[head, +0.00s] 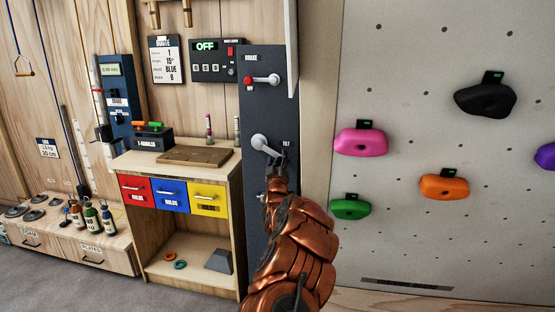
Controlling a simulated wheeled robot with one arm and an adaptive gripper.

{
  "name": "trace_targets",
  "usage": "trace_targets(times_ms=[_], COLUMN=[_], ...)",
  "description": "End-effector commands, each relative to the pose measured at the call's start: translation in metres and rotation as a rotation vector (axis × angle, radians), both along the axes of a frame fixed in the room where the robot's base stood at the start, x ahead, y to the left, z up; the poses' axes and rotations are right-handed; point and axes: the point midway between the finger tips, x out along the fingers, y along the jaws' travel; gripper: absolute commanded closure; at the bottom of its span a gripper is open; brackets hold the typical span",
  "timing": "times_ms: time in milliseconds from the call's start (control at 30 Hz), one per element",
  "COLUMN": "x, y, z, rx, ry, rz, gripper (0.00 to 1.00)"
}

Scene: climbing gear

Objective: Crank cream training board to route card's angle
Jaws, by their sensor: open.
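The cream training board (405,160) fills the right side of the head view, carrying several coloured holds. The dark crank panel (270,110) stands left of it. Its silver tilt crank (264,145) sits mid-panel beside a "TILT" label. My gripper (278,157) is open at the lower right end of this crank; I cannot tell whether it touches the handle. A brake lever (266,79) with a red knob is higher on the panel. The route card (165,59) hangs on the wall at the left; its angle line seems to read 15°. My copper arm hides the lower panel.
A wooden cabinet (240,200) with red, blue and yellow drawers stands left of the panel. A control box (214,60) above it reads "OFF". Bottles (91,217) and weights stand on a low unit at far left. Grey floor is clear at lower left.

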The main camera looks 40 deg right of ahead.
Motion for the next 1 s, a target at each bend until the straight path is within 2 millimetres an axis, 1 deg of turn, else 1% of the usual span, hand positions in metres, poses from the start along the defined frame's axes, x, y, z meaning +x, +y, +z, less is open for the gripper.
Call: trace_targets(times_ms=[333, 833, 1000], x=[0.0008, 0.0002, 0.0000], y=[-0.0007, -0.0013, -0.0017], z=[0.0001, 0.0008, 0.0013], rx=[0.000, 0.000, -0.001], ry=[0.000, -0.001, -0.002], rz=[0.000, -0.002, -0.002], gripper=[0.48, 1.00, 1.00])
